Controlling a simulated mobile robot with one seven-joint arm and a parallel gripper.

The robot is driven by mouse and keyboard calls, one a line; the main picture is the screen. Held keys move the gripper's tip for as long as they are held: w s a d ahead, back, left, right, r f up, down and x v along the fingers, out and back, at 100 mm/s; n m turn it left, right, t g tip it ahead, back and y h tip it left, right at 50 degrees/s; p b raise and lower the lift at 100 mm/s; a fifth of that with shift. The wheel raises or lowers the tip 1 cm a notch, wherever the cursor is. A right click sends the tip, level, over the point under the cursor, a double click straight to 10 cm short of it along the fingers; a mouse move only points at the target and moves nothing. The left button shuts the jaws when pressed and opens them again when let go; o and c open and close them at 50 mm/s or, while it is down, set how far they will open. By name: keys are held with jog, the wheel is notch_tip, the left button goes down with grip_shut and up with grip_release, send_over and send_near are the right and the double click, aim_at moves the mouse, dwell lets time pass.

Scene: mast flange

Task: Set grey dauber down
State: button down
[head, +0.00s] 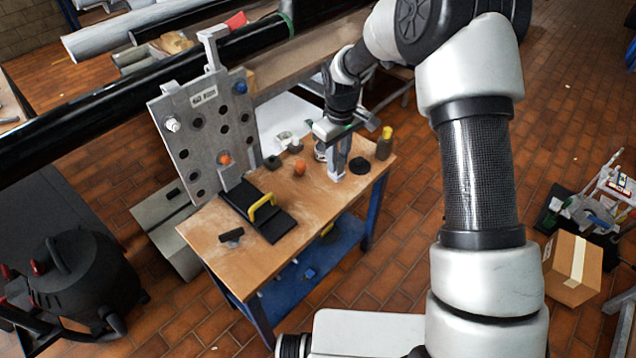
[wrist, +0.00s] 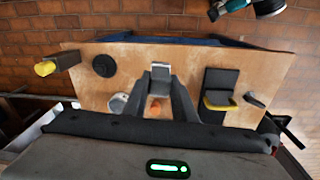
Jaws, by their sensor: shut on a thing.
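My gripper (head: 338,138) hangs over the right part of the wooden bench and points down. It is shut on the grey dauber (head: 341,160), a pale grey upright piece whose lower end is close to the bench top. I cannot tell whether it touches the wood. In the wrist view the dauber (wrist: 160,76) shows between the dark fingers (wrist: 170,100), as a grey block with a darker top. The bench top (head: 330,205) is bare just in front of it.
A black plate with yellow handle (head: 264,207) and an upright holed plate (head: 208,135) stand further left.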

jog(key=shift+w+a+f+n+g+b, duration=0.15)
jog(key=shift+w+a+f+n, duration=0.2)
jog(key=shift+f, duration=0.3)
jog(key=shift+w+a+f+n+g+b, duration=0.15)
jog(key=shift+w+a+f+n, duration=0.1)
jog(key=shift+a+f, duration=0.3)
notch_tip(320, 180, down, 10)
jog(key=shift+w+r+b, duration=0.1)
jog(key=shift+b, duration=0.4)
jog(key=shift+f, duration=0.25)
jog(key=c, duration=1.5)
grip_release()
jog(key=shift+o, duration=0.2)
